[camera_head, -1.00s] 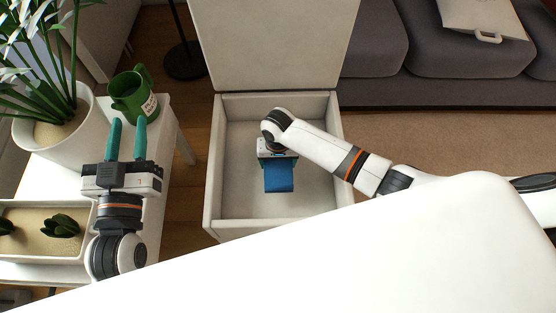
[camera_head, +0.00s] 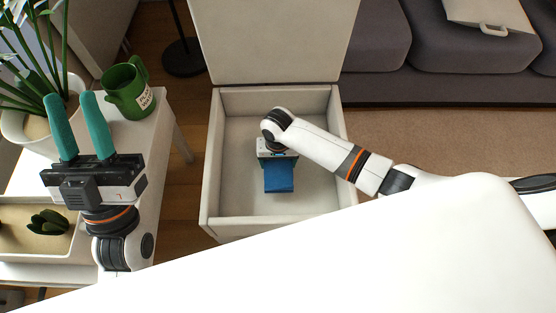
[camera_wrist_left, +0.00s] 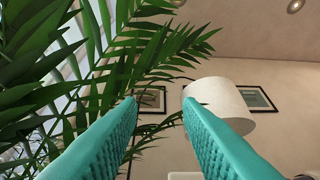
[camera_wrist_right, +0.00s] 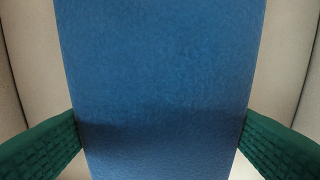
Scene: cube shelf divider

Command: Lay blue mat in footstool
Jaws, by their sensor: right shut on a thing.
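The footstool (camera_head: 212,200) is an open cream box with its lid (camera_head: 275,40) raised at the back. The blue mat (camera_head: 279,177) hangs inside the box below my right gripper (camera_head: 278,160). In the right wrist view the blue mat (camera_wrist_right: 160,70) fills the middle between the two green fingers, which are shut on its side edges. Whether the mat's lower end touches the box floor is hard to tell. My left gripper (camera_head: 78,128) is open and empty over the white side table, its teal fingers pointing up; they also show in the left wrist view (camera_wrist_left: 160,125).
A grey sofa (camera_head: 455,65) is behind right. A white surface (camera_head: 400,250) covers the front.

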